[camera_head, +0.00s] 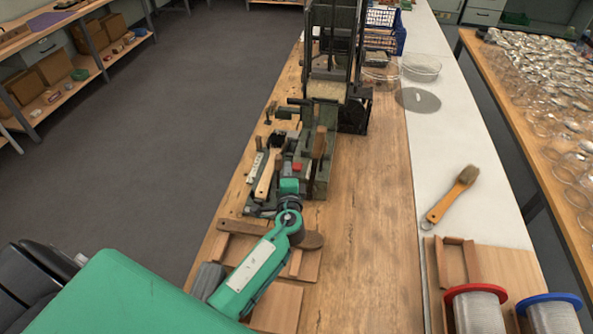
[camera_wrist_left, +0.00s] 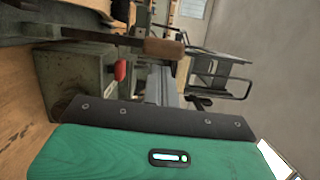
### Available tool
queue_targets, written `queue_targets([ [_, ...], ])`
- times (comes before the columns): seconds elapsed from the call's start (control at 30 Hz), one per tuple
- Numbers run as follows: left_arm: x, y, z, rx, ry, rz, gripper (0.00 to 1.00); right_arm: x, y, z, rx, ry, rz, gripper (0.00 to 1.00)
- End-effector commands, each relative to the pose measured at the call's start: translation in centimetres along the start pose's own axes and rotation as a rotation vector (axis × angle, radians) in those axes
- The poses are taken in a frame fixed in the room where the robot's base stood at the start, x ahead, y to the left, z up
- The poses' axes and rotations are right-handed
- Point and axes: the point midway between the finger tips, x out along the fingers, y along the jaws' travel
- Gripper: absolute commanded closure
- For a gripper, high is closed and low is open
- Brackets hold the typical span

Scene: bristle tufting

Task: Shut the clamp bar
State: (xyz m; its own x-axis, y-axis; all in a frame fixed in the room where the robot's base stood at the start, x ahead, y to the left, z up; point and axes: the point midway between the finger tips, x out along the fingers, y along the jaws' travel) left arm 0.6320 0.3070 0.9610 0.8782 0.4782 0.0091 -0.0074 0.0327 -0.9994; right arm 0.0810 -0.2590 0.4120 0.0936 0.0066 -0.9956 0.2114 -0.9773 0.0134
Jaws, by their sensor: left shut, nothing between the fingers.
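The clamp bar appears to be the dark bar with a brown wooden handle (camera_head: 320,142) on the green-grey machine on the bench. In the head view it stands up above the machine body. In the left wrist view the handle (camera_wrist_left: 163,48) shows beyond my gripper, pointing away from the bench, with a gap between them. A red knob (camera_wrist_left: 120,70) sits on the machine body beside it. My left gripper (camera_head: 290,182) is shut and empty, just in front of the machine. Its fingertips are hard to make out in the head view. My right gripper is not in view.
A wooden-handled tool (camera_head: 265,175) lies left of the machine. A black frame (camera_head: 335,45) rises behind it. A brush (camera_head: 455,194) lies on the white strip at right, and wire spools (camera_head: 477,312) stand at front right. The bench right of the machine is clear.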

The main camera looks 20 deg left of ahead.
Motion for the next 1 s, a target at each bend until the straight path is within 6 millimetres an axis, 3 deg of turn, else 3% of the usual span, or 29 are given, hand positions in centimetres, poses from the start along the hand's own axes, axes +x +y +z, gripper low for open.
queue_targets([
  [1.0, 0.3, -0.2, 1.6, -0.101, -0.001, 0.025, 1.0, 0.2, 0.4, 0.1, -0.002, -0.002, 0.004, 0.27],
])
